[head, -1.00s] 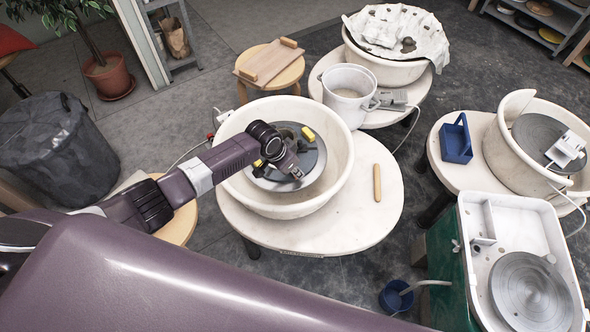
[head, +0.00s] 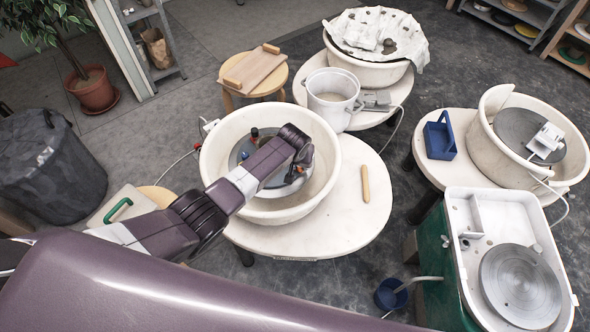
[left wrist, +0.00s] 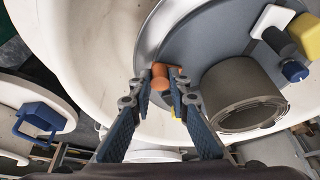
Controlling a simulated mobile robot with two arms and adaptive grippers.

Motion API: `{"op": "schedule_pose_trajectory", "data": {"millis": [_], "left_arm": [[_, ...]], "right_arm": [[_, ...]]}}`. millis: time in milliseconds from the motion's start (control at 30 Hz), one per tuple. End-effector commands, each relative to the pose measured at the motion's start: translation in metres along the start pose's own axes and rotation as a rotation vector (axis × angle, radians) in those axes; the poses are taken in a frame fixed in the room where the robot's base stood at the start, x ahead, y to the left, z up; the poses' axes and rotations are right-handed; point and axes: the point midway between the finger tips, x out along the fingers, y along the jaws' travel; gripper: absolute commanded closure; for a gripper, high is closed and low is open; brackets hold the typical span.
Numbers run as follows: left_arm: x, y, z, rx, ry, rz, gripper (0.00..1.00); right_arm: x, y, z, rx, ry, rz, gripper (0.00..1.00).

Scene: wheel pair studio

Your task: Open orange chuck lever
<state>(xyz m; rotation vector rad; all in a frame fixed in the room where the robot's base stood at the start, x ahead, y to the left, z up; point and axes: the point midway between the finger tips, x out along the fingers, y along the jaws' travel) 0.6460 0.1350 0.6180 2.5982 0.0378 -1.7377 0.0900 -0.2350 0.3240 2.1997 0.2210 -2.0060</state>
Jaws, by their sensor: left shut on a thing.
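The orange chuck lever (left wrist: 164,78) shows in the left wrist view as a short orange piece near the rim of the grey chuck disc (left wrist: 205,35). My left gripper (left wrist: 158,88) is shut on it, one finger on each side. A hollow grey cylinder (left wrist: 242,95) stands on the disc to the right of the fingers. In the head view, the disc (head: 241,152) sits inside the cream basin (head: 213,160), and my left arm covers much of it. The left fingertips are largely hidden there. My right gripper is in neither view.
A yellow block (left wrist: 306,36), a black knob (left wrist: 278,42) and a blue knob (left wrist: 295,70) are right of the lever. A wooden stick (head: 365,184) lies on the cream table (head: 340,222). A white bucket (head: 331,98) stands behind the basin.

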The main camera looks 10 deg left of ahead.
Motion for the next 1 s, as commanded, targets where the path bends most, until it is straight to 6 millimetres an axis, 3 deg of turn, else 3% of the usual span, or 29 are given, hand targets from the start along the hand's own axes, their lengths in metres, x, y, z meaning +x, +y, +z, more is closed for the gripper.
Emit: {"op": "schedule_pose_trajectory", "data": {"millis": [767,800,933,1000], "left_arm": [[0.005,0.004,-0.013,-0.104,0.002,-0.042,1.00],[0.005,0.004,-0.013,-0.104,0.002,-0.042,0.80],[0.005,0.004,-0.013,-0.104,0.002,-0.042,0.66],[0.005,0.004,-0.013,-0.104,0.001,-0.042,0.66]], "right_arm": [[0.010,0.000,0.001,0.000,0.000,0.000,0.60],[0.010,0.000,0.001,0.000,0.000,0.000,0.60],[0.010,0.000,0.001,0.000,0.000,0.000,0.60],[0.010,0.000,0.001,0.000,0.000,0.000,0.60]]}}
